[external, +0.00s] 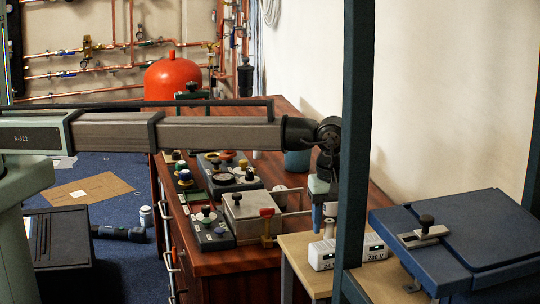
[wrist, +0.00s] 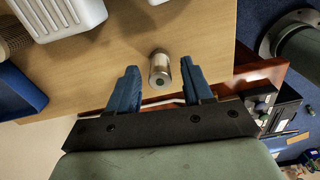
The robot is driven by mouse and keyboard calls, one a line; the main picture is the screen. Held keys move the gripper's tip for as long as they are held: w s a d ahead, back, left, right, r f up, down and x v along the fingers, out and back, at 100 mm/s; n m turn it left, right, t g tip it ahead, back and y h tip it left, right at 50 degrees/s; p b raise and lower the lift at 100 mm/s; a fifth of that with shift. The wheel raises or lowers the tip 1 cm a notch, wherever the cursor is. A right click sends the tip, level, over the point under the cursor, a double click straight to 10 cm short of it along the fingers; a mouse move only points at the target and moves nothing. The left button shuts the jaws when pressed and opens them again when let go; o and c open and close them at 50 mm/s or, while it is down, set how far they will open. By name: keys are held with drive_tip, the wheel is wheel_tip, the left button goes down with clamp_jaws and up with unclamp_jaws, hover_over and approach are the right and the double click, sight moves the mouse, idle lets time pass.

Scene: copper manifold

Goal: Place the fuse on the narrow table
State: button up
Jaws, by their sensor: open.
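The fuse, a short silvery cylinder with a dark round end (wrist: 159,70), shows against the pale wooden top of the narrow table (wrist: 205,25). My gripper (wrist: 160,66) is open, with one blue finger on each side of the fuse and a visible gap to both. In the external view my gripper (external: 324,203) points down over the narrow table (external: 299,246). A small pale cylinder that looks like the fuse (external: 329,229) shows just below the fingers there. The post and the white box partly crowd that spot.
A white power box (external: 346,252) stands close to the fuse; its ribbed side shows in the wrist view (wrist: 58,14). A blue post (external: 356,130) rises in front. A blue lidded case (external: 460,240) is at right. The reddish workbench (external: 250,258) holds several control boxes.

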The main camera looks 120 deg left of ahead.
sight(330, 220)
wheel_tip(330, 220, up, 11)
idle(0.4)
drive_tip(key=shift+o, duration=0.2)
drive_tip(key=o, duration=0.3)
drive_tip(key=shift+o, duration=0.7)
drive_tip(key=shift+a, duration=0.1)
drive_tip(key=o, duration=0.5)
drive_tip(key=s+a, duration=0.2)
drive_tip(key=a, duration=0.3)
drive_tip(key=s+a+n, duration=0.1)
drive_tip(key=s+a, duration=0.1)
drive_tip(key=a, duration=0.4)
drive_tip(key=s+a+n, duration=0.1)
drive_tip(key=s+a, duration=0.2)
drive_tip(key=a, duration=0.3)
drive_tip(key=shift+f, duration=0.1)
drive_tip(key=shift+c, duration=0.2)
drive_tip(key=s+a+m, duration=0.6)
drive_tip(key=a+m, duration=0.3)
drive_tip(key=a, duration=0.2)
drive_tip(key=s+a+m, duration=0.6)
drive_tip(key=a+m, duration=0.4)
drive_tip(key=a, duration=0.1)
wheel_tip(330, 220, down, 10)
drive_tip(key=shift+d, duration=0.2)
